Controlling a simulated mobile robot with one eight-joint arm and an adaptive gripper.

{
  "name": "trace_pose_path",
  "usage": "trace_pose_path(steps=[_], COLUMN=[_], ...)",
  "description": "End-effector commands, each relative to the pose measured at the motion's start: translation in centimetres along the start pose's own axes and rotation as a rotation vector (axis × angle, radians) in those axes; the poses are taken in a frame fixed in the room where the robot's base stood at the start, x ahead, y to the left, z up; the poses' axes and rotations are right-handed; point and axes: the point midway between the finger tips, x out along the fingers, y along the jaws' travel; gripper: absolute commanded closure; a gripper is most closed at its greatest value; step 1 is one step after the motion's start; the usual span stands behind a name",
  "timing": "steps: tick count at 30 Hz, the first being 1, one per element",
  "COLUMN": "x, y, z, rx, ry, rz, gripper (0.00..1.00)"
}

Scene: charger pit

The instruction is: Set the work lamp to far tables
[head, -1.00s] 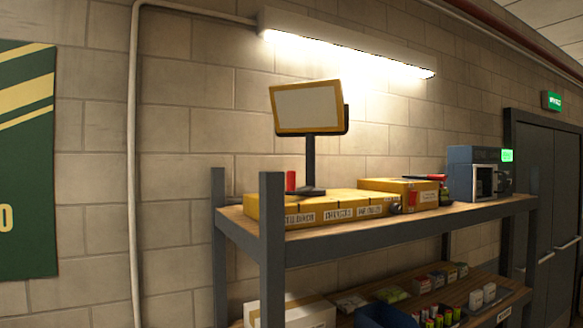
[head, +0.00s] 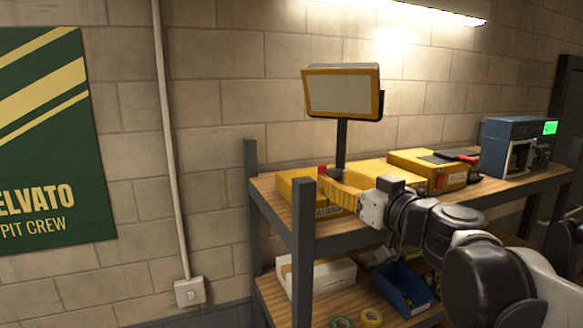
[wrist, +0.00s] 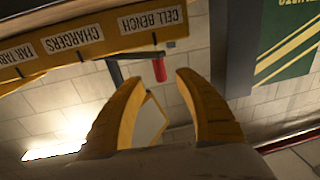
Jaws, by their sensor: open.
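The work lamp (head: 342,92) is a pale panel in a yellow frame on a dark post, above the shelf's left part. A yellow box (head: 297,186) stands below it; in the wrist view its face (wrist: 60,35) shows upside-down labels CELL BENCH (wrist: 150,20), CHARGERS (wrist: 75,37) and FAR TABLES, the last cut off. A red upright handle (head: 322,170) on a dark arm is at the CELL BENCH end; it also shows in the wrist view (wrist: 159,70). My gripper (head: 328,188) is open, its yellow fingers on either side of the handle in the wrist view; contact is unclear.
A yellow case (head: 425,160) and a blue device (head: 500,145) stand to the right on the shelf. A dark shelf post (head: 303,235) rises in front at left. The lower shelf holds a white box (head: 335,276), blue bin (head: 408,290) and tape rolls.

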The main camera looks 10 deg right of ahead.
Motion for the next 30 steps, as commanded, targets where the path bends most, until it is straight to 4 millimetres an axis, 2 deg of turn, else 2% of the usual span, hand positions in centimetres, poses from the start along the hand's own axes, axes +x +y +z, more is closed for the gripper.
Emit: trace_pose_path(steps=[3,9,20,23,24,30], x=[2.5,5.0,5.5,5.5,5.5,5.5], y=[-0.1,-0.1,0.0,0.0,0.0,0.0], z=[-0.2,-0.1,0.0,0.0,0.0,0.0], rx=[0.000,0.000,0.000,0.000,0.000,0.000], ry=[0.000,0.000,-0.001,-0.001,-0.001,-0.001], rz=[-0.002,-0.002,0.000,0.000,0.000,-0.001], gripper=[0.61,0.61,0.61,0.86,0.99,1.00])
